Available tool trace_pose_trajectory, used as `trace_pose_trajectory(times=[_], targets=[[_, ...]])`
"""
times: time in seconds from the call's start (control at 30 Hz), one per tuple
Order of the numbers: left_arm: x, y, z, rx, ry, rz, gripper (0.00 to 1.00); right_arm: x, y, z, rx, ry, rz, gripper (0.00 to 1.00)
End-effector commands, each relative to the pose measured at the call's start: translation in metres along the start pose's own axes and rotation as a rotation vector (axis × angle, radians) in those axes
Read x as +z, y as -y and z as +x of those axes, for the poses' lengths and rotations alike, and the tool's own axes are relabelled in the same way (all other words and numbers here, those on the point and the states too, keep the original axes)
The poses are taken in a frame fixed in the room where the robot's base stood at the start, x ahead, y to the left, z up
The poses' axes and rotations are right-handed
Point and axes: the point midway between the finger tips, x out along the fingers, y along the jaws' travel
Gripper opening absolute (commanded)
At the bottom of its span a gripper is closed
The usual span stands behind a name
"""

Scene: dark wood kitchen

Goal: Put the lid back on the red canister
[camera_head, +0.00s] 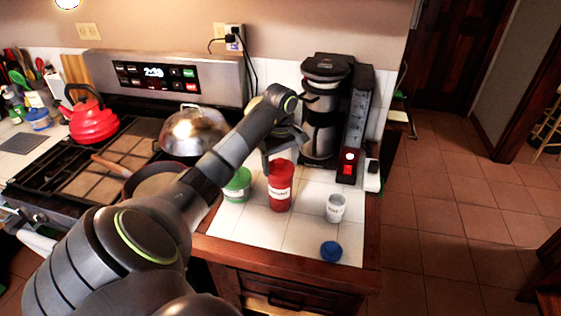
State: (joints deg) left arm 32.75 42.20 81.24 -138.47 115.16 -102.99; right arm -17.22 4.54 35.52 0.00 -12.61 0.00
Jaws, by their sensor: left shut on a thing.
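The red canister (280,190) stands upright on the white tiled counter, with a pale label on its front. My left arm reaches across from the lower left. My right gripper is not in view.
A green canister (237,186) stands left of the red one. A small white canister (335,208) and a blue lid (331,251) are to the right. A coffee maker (325,110) stands behind. The front counter tiles (270,230) are clear.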

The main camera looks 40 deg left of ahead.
Motion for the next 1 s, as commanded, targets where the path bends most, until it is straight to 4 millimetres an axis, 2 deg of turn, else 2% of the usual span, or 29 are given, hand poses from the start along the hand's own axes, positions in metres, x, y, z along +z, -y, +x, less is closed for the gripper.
trace_pose_trajectory(times=[0.47, 0.5, 0.67, 1.0], targets=[[0.0001, -0.0001, 0.0005, 0.000, 0.000, 0.000, 0.51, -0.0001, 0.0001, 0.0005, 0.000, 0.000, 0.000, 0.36], [0.0001, -0.0002, 0.0005, 0.000, 0.000, 0.000, 0.75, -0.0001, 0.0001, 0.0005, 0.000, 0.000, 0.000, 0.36], [0.0001, -0.0002, 0.0005, 0.000, 0.000, 0.000, 0.96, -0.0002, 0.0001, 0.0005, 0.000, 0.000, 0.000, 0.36], [0.0001, -0.0001, 0.0006, 0.000, 0.000, 0.000, 1.00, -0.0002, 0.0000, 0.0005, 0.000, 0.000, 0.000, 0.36]])
